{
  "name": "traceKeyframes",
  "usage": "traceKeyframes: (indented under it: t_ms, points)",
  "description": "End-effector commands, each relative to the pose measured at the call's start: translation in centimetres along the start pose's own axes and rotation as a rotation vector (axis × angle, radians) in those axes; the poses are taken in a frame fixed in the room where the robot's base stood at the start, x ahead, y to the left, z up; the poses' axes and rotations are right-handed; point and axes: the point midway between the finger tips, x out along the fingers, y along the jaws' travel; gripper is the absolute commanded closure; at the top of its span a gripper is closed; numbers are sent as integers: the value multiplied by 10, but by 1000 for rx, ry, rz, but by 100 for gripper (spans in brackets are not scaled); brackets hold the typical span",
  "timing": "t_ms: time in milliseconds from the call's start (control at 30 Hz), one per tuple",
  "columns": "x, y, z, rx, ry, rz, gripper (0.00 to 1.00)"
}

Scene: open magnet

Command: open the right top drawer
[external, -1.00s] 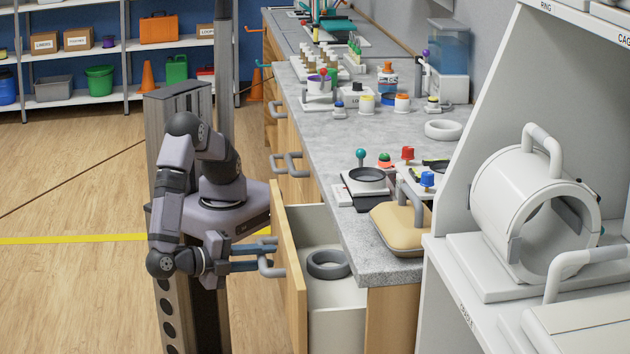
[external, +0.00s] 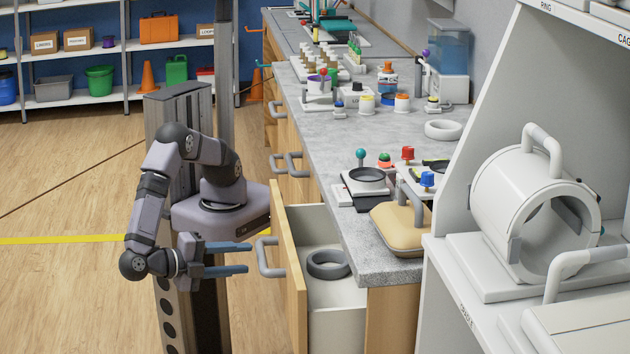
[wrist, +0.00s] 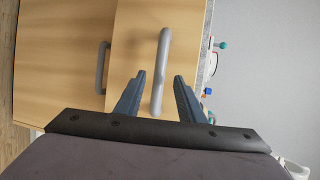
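The top drawer (external: 290,262) at the near end of the counter is pulled out, with a grey ring (external: 328,264) lying inside it. Its grey bar handle (external: 267,258) is on the wooden front. My gripper (external: 249,258) is open, with its two blue fingers pointing at the handle from the left and just short of it.
Other closed drawers with grey handles (external: 292,165) line the counter further back. The grey counter top (external: 320,140) holds several bottles, jars and knobbed devices. A white cabinet (external: 455,270) stands at the right. The floor (external: 70,290) at the left is clear.

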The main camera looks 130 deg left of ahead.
Motion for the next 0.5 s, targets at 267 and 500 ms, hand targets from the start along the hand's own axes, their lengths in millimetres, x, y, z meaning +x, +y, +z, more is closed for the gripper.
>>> traceKeyframes:
  t_ms: [267,500]
  points:
    - [-8,0,0,0,-1,0,64]
    - [-8,-1,0,2,-2,3,64]
